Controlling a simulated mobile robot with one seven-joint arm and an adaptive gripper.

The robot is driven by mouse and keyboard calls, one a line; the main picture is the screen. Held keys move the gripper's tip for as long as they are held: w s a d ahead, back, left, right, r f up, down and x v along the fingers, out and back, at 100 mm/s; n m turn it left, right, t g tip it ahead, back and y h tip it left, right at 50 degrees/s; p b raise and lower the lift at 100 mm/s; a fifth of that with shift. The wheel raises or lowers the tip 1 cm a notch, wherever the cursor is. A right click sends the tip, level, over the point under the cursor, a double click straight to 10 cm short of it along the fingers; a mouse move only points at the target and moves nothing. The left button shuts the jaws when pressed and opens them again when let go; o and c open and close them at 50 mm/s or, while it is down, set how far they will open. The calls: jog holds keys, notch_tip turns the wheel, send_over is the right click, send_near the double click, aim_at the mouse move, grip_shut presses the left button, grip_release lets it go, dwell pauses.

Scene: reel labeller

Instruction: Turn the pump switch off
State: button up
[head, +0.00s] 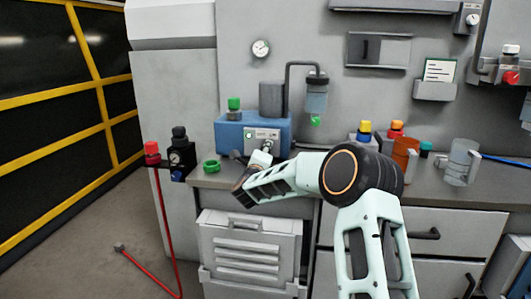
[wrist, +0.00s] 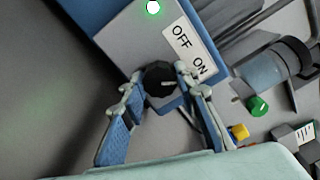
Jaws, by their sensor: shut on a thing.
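The blue pump (head: 228,133) stands on the bench, with a grey switch plate (head: 262,134) on its front. In the wrist view a label (wrist: 190,50) reads OFF and ON, and a lamp (wrist: 153,7) glows green. The black round switch knob (wrist: 158,78) sits below the label, between the fingertips of my gripper (wrist: 157,79). The fingers are closed on the knob from both sides. A small light mark shows on the knob, roughly on the ON side; its exact direction is hard to tell. In the head view my gripper hides the knob.
A green ring (head: 211,166) lies on the bench left of my arm. A clear filter bowl (head: 316,100) hangs behind the pump. Bottles with yellow and orange caps (head: 396,126) and a clear beaker (head: 461,162) stand right.

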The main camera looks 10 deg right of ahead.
jog(key=n, duration=0.4)
jog(key=shift+n, duration=0.3)
jog(key=n, duration=0.3)
jog(key=shift+a+r+n, duration=0.1)
jog(key=shift+n, duration=0.3)
jog(key=n+p, duration=0.1)
jog(key=n, duration=0.2)
jog(key=shift+n+p, duration=0.45)
jog(key=shift+n, duration=1.55)
jog(key=o, duration=1.1)
jog(key=shift+o, duration=0.2)
jog(key=v, duration=1.2)
